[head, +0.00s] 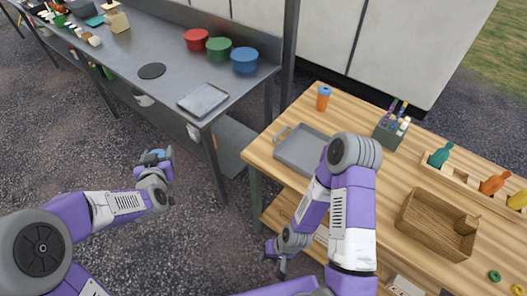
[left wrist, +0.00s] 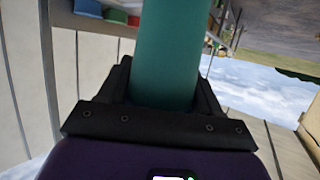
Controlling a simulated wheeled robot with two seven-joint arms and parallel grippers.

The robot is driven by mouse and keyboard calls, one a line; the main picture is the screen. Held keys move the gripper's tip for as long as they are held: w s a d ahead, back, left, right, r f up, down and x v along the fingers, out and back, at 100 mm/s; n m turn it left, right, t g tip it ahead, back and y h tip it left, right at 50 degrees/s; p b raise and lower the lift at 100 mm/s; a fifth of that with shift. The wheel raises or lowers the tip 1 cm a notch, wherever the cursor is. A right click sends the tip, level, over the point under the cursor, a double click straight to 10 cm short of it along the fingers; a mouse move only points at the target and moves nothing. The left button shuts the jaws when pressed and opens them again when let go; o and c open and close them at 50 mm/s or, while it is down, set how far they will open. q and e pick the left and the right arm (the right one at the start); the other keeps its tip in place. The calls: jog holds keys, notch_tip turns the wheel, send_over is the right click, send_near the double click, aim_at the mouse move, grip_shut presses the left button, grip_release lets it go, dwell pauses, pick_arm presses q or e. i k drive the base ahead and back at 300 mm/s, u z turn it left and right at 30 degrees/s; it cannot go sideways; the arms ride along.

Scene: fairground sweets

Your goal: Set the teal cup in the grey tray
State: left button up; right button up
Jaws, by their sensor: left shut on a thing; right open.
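My left gripper (head: 157,160) is shut on the teal cup (left wrist: 168,55), which fills the middle of the left wrist view between the black fingers. In the head view only a small bit of the cup (head: 157,153) shows at the fingertips, over the ground left of the wooden table. The grey tray (head: 290,160) has raised sides and a handle and lies on the wooden table. My right arm hides part of its right side; the part that shows is empty. My right gripper (head: 280,264) is open and empty, low at the wooden table's left side.
The wooden table (head: 262,150) also holds an orange bottle with a blue cap (head: 323,98), a pen holder (head: 390,135), a bottle rack (head: 470,185) and a wicker basket (head: 410,215). The steel table (head: 165,90) carries a flat metal tray (head: 203,99) and red, green and blue tubs (head: 245,60).

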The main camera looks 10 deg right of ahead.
aim_at(309, 153)
jog(key=u, duration=0.7)
jog(key=k, duration=0.7)
jog(key=z, duration=1.75)
jog(key=i, duration=0.5)
